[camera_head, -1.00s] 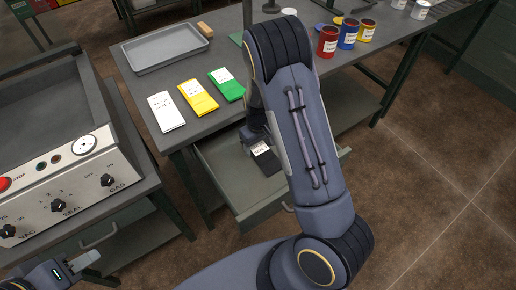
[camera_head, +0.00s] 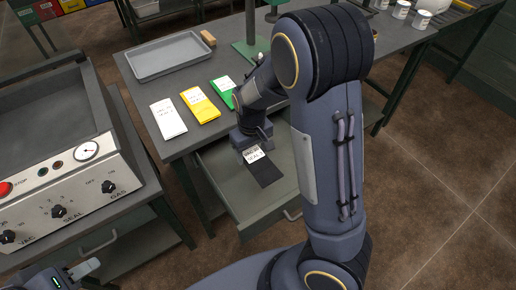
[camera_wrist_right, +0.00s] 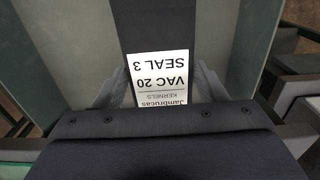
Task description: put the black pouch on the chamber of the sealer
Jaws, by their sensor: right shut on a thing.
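The black pouch (camera_head: 266,173) with a white label hangs from my right gripper (camera_head: 252,148), over the open drawer of the workbench. In the right wrist view, the fingers of my right gripper (camera_wrist_right: 158,95) are at both sides of the pouch's label (camera_wrist_right: 160,75), which reads VAC 20, SEAL 3. The right gripper is shut on the pouch. The sealer (camera_head: 75,190) stands at the left, with its dark chamber (camera_head: 45,110) on top behind a panel of knobs. My left gripper (camera_head: 82,270) is at the lower left, below the sealer's front; its fingers are too small to judge.
White, yellow (camera_head: 200,104) and green pouches lie on the workbench near a grey tray (camera_head: 168,56). The open drawer (camera_head: 225,180) juts out below the bench edge. A gap of floor separates bench and sealer cart. Cans (camera_head: 421,18) stand at the back right.

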